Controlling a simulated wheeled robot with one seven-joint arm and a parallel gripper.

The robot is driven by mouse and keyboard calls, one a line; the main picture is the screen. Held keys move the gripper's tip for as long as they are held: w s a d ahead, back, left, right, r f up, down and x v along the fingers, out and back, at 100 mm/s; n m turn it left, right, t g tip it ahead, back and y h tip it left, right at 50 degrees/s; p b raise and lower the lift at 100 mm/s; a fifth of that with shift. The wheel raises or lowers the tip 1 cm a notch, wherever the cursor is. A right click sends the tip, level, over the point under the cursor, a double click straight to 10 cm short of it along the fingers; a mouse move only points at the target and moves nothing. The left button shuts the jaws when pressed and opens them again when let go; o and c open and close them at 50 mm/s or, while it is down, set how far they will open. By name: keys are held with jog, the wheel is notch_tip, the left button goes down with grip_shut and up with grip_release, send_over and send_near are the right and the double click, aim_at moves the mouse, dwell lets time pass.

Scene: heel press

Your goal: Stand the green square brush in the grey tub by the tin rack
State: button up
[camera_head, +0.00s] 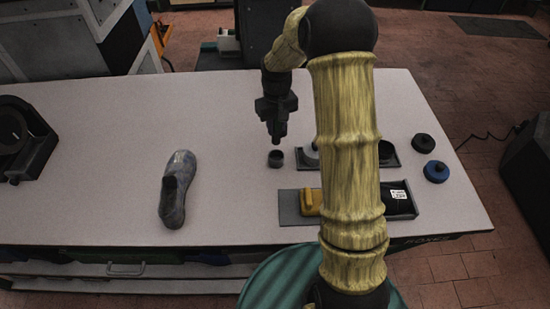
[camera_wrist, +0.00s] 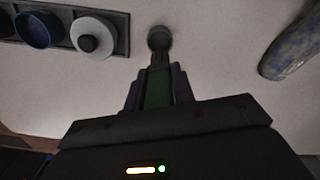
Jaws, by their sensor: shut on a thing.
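My gripper (camera_head: 277,116) points down over the pale bench and is shut on the green brush (camera_wrist: 157,90). Its green part shows between the jaws in the wrist view, with a dark narrower end reaching beyond them. In the head view the brush hangs upright as a dark shape. The small dark grey tub (camera_head: 275,158) stands on the bench just below the brush in the head view, left of the tin rack (camera_head: 394,162). In the wrist view a dark round shape (camera_wrist: 159,38), apparently the tub, lies at the brush's far end. I cannot tell whether they touch.
The rack holds a white tin (camera_wrist: 93,36) and a blue-rimmed one (camera_wrist: 36,30). Black (camera_head: 423,143) and blue (camera_head: 436,171) round pieces lie to the right. A tray (camera_head: 289,208) with a yellow block is in front. A shoe (camera_head: 176,188) lies left, with clear bench around it.

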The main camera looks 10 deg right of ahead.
aim_at(276, 138)
jog(key=shift+s, duration=0.1)
jog(key=shift+f+p, duration=0.95)
jog(key=shift+f, duration=1.95)
jog(key=shift+f+p, duration=0.8)
jog(key=shift+f, duration=1.3)
jog(key=shift+f, duration=0.15)
jog(key=o, duration=1)
